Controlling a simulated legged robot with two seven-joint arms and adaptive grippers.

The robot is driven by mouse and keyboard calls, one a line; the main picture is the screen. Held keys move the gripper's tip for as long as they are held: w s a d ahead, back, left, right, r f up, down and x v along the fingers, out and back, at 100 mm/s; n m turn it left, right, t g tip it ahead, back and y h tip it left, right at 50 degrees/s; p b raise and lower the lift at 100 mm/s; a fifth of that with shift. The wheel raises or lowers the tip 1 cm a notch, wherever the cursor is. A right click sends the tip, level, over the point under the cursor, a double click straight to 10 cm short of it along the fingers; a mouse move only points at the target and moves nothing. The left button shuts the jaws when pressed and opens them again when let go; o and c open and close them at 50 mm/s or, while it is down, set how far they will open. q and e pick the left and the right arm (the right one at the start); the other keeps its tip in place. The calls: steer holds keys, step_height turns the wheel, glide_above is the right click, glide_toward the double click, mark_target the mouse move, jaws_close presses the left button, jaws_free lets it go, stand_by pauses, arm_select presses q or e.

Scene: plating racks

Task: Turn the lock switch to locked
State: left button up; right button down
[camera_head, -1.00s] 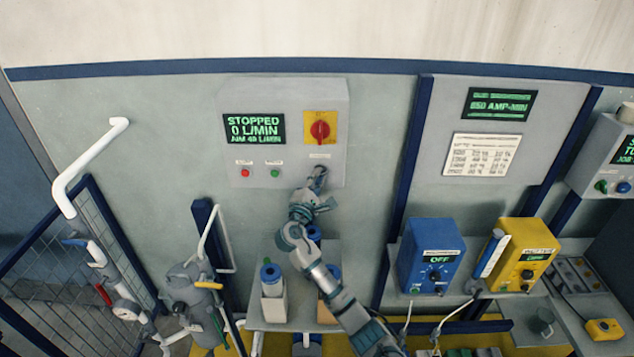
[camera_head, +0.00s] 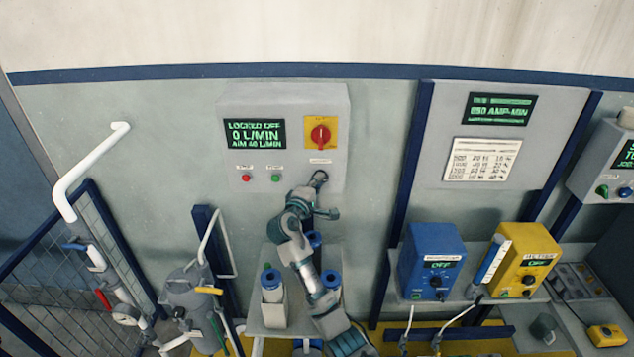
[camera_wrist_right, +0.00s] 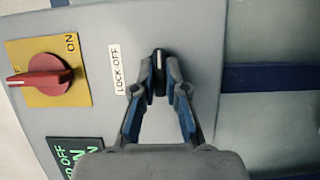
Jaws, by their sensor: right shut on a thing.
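A grey control box (camera_head: 232,106) is mounted on the wall, with a red rotary switch (camera_head: 320,134) on a yellow plate and a green display (camera_head: 256,134) reading "LOCKED OFF, 0 L/MIN, AIM 40 L/MIN". My right gripper (camera_head: 318,180) is at the box's lower right. In the right wrist view, my right gripper (camera_wrist_right: 160,78) is shut on a small black lock switch (camera_wrist_right: 158,62) beside the label "LOCK-OFF" (camera_wrist_right: 116,68). The gripper mostly hides the switch in the head view. My left gripper is out of view.
Red (camera_head: 246,178) and green (camera_head: 276,178) buttons sit left of my gripper. Blue-capped canisters (camera_head: 271,283) stand on a shelf below, near my right arm. A blue box (camera_head: 432,262) and a yellow box (camera_head: 527,262) stand to the right.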

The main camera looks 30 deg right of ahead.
steer(key=shift+f, duration=0.5)
steer(key=c, duration=1.2)
jaws_free()
steer(key=shift+s, duration=0.1)
steer(key=shift+c, duration=0.2)
steer(key=shift+o, duration=0.2)
steer(key=shift+s+r, duration=0.2)
steer(key=shift+r, duration=0.15)
steer(key=v, duration=1.2)
steer(key=shift+w, duration=0.1)
steer(key=shift+f, duration=0.1)
